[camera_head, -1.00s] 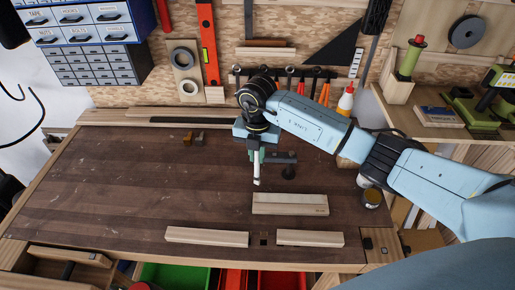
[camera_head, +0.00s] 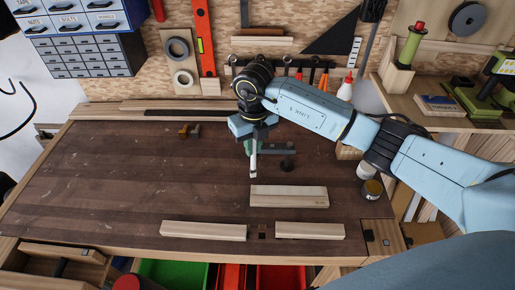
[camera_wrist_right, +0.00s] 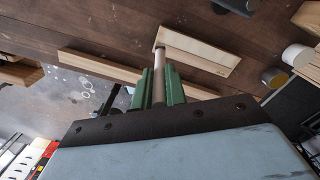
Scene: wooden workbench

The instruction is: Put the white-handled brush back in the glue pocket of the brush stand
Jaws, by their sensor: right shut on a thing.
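My right gripper (camera_head: 252,147) points down over the middle of the bench. It is shut on the white-handled brush (camera_head: 253,167), whose pale handle hangs below the fingers. In the right wrist view the green fingers (camera_wrist_right: 158,85) clamp the brush handle (camera_wrist_right: 159,63), which points away from the camera. The bristles cannot be made out. A wooden block (camera_head: 347,153), partly behind my forearm, may be the brush stand; its pockets cannot be made out. My left gripper is in no view.
A pale wooden board (camera_head: 289,196) lies in front of the gripper, with two strips (camera_head: 203,231) (camera_head: 310,230) nearer the front edge. A dark round piece (camera_head: 288,164) stands right of the brush. A white jar (camera_head: 365,171) and an amber jar (camera_head: 372,189) stand at the right. The bench's left half is mostly clear.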

